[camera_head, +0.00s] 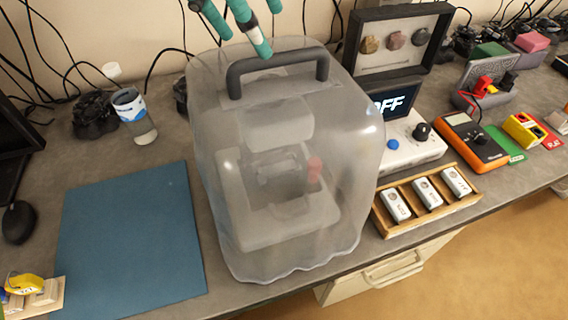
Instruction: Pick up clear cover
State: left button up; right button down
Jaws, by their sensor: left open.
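The clear cover (345,110) is a large, cloudy see-through hood with rounded corners. It stands upright on the grey table and has a black handle (290,65) across its top. A pale machine (272,215) with a red part shows blurred through its walls. My left gripper (246,42) shows at the top edge as teal finger parts with black joints. It is open and appears above the handle, with one fingertip close to the bar in the picture. I cannot tell whether they touch. Its palm and arm are out of frame. My right gripper is not in view.
A blue mat (130,245) lies left of the cover. Close on the right are a wooden tray (436,217) with three white modules and a white box with an "OFF" screen (394,103). A cup (134,112) and a black display frame (400,35) stand behind.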

aim_at(272, 59)
pick_arm(q)
jog(key=p+x, duration=0.1)
jog(key=x, duration=0.1)
jog(key=p+x, duration=0.1)
jog(key=x, duration=0.2)
jog(key=shift+s+d+f, duration=0.15)
jog(key=shift+d+f, duration=0.05)
jog(key=shift+f, duration=0.05)
jog(key=shift+d+f, duration=0.15)
jog(key=shift+f, duration=0.2)
grip_shut()
